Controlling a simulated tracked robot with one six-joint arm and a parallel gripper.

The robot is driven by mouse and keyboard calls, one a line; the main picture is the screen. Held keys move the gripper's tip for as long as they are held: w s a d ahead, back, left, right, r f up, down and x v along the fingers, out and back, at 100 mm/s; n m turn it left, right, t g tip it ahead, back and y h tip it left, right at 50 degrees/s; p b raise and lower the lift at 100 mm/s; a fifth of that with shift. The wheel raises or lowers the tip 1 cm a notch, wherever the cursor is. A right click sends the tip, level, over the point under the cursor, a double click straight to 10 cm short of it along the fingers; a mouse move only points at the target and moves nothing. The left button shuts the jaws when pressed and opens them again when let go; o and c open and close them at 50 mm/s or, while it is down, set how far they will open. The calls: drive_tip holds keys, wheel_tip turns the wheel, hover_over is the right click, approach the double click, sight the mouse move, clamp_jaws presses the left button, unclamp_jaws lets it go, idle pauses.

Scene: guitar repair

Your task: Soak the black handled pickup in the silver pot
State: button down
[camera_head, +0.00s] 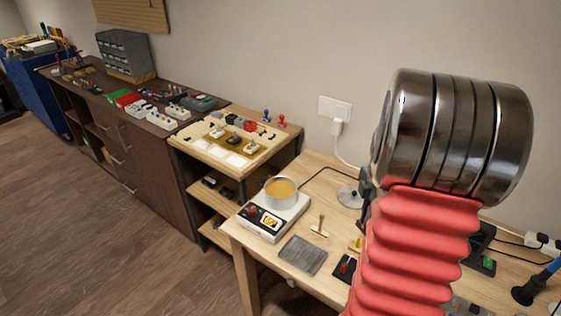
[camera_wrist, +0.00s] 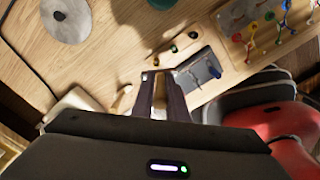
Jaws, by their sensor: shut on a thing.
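The silver pot (camera_head: 282,203) stands upright on a white hot plate and holds a yellow-orange liquid. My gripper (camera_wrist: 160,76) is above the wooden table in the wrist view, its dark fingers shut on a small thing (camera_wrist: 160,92). Only a narrow tan part of that thing shows between the fingers, so I cannot tell whether it is the black handled pickup. In the head view my red-sleeved arm fills the right side and mostly hides the gripper, to the right of the pot. Several small pickups (camera_head: 232,141) sit on a wooden tray behind the pot; their handles are too small to tell apart.
The hot plate (camera_head: 263,226) has a red knob. A grey pad (camera_head: 302,255) and a small T-shaped tool (camera_head: 319,227) lie in front of it. A round silver disc (camera_head: 350,196) and a black cable lie to the right. A dark cabinet (camera_head: 150,165) stands at left.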

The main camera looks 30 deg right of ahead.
drive_tip(key=m, duration=0.2)
drive_tip(key=w+m, duration=0.1)
drive_tip(key=shift+w+r+m, duration=0.1)
drive_tip(key=shift+r+m, duration=0.15)
drive_tip(key=shift+m, duration=0.15)
drive_tip(key=shift+w+a+r+m, duration=0.1)
drive_tip(key=shift+w+m, duration=0.2)
drive_tip(key=shift+m, duration=0.25)
drive_tip(key=shift+w+a+m, duration=0.1)
drive_tip(key=shift+w+m, duration=0.2)
drive_tip(key=shift+m, duration=0.25)
drive_tip(key=w+a+m, duration=1)
drive_tip(key=w+a, duration=0.4)
drive_tip(key=w, duration=0.2)
drive_tip(key=w+a+n, duration=0.1)
drive_tip(key=w+a, duration=0.2)
drive_tip(key=a, duration=0.8)
drive_tip(key=w+a+f+n, duration=0.1)
drive_tip(key=w+a, duration=0.2)
drive_tip(key=a, duration=0.7)
drive_tip(key=shift+a, duration=0.4)
